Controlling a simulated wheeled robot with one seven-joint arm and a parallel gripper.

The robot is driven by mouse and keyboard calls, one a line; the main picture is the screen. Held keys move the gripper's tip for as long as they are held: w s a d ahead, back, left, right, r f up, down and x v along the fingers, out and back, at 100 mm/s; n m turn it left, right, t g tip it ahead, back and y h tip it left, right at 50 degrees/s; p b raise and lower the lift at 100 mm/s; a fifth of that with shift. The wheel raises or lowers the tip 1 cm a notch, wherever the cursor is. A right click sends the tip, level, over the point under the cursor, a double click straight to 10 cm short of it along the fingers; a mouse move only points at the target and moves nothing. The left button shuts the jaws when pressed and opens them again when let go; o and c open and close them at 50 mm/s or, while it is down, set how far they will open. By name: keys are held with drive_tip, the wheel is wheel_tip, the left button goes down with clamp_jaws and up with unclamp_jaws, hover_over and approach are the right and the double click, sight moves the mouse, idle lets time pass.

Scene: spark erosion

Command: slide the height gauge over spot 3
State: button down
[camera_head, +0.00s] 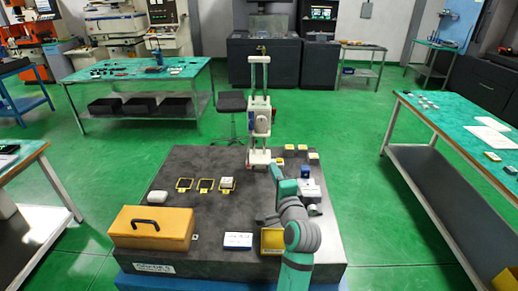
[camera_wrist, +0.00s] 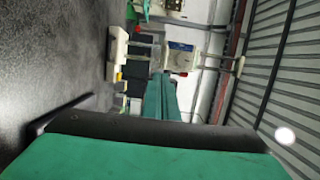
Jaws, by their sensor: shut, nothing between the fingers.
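The height gauge (camera_head: 260,118) stands upright near the back edge of the dark granite plate (camera_head: 165,235). It has a white base (camera_head: 259,158), two tall rods and a white slider head. In the wrist view the height gauge (camera_wrist: 183,57) lies sideways because that camera is rolled. Three yellow-edged squares stand in a row left of the gauge: left (camera_head: 184,184), middle (camera_head: 205,185) and right (camera_head: 227,184). The right one holds something pale. I cannot read spot numbers. My gripper (camera_head: 276,172) is shut and empty, in front of the gauge base; contact is unclear.
A blue-and-white device (camera_head: 308,185) stands close right of my gripper. Several small yellow-and-white blocks (camera_head: 289,148) lie right of the gauge. An orange case (camera_head: 151,228), a white box (camera_head: 238,240) and a yellow bin (camera_head: 272,240) line the front. The plate's left middle is fairly clear.

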drive_tip(key=w+a, duration=0.6)
drive_tip(key=w, duration=0.3)
drive_tip(key=shift+w+a, duration=0.25)
drive_tip(key=shift+w, duration=0.15)
drive_tip(key=shift+a, duration=0.15)
